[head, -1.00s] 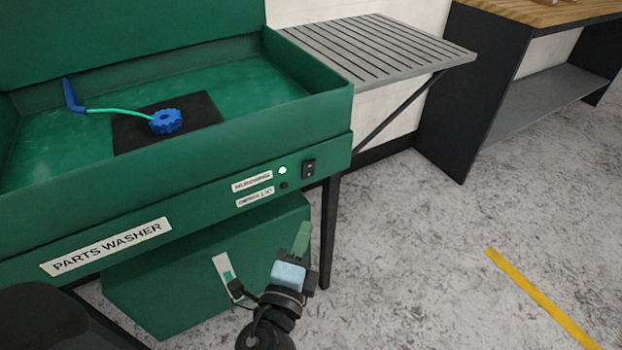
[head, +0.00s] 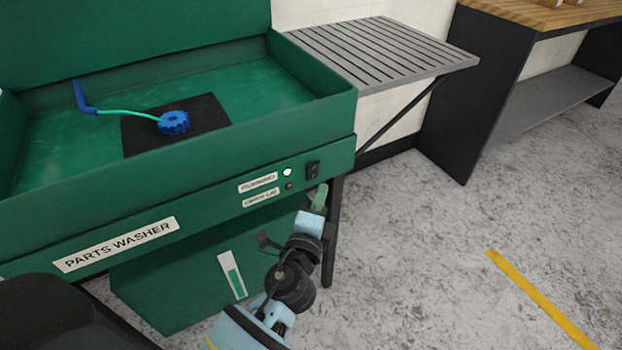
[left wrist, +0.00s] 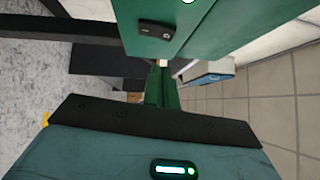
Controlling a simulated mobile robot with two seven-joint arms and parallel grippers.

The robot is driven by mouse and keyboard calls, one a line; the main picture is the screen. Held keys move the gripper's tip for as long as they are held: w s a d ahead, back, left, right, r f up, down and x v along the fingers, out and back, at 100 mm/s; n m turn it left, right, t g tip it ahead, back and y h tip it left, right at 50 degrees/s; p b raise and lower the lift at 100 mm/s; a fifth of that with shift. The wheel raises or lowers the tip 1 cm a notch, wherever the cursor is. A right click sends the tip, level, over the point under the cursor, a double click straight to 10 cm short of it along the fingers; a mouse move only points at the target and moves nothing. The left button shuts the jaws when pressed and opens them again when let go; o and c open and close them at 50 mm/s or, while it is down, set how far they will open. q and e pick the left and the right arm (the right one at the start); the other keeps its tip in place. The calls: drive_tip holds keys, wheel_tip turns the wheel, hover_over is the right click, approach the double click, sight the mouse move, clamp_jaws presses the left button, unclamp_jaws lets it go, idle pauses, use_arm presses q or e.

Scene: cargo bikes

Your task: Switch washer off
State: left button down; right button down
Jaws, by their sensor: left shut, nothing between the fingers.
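The green parts washer (head: 200,213) stands at the left of the head view. Its black rocker switch (head: 313,169) is on the right end of the front panel, beside a lit green lamp (head: 287,172). A second, dark lamp (head: 289,186) sits below. My left gripper (head: 320,190) is shut and empty, its green fingertips just below the switch. The left wrist view shows the switch (left wrist: 157,30) close ahead of the fingertips (left wrist: 162,64); they look apart from it, though contact is hard to judge. My right gripper is out of view.
A blue brush (head: 174,122) lies on a black mat in the basin. A slatted grey drain shelf (head: 380,50) juts out right of the washer. A dark workbench (head: 455,100) stands beyond it. The floor (head: 420,270) at right is clear, with a yellow line (head: 540,298).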

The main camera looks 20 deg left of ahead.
sight(315, 167)
use_arm(q)
drive_tip(key=w+a, duration=0.1)
drive_tip(key=a, duration=0.1)
drive_tip(key=w+a+p, duration=0.1)
drive_tip(key=shift+w+r, duration=0.25)
drive_tip(key=shift+w, duration=0.1)
drive_tip(key=shift+w+a, duration=0.15)
drive_tip(key=shift+w+a+r, duration=0.1)
drive_tip(key=shift+a+r, duration=0.05)
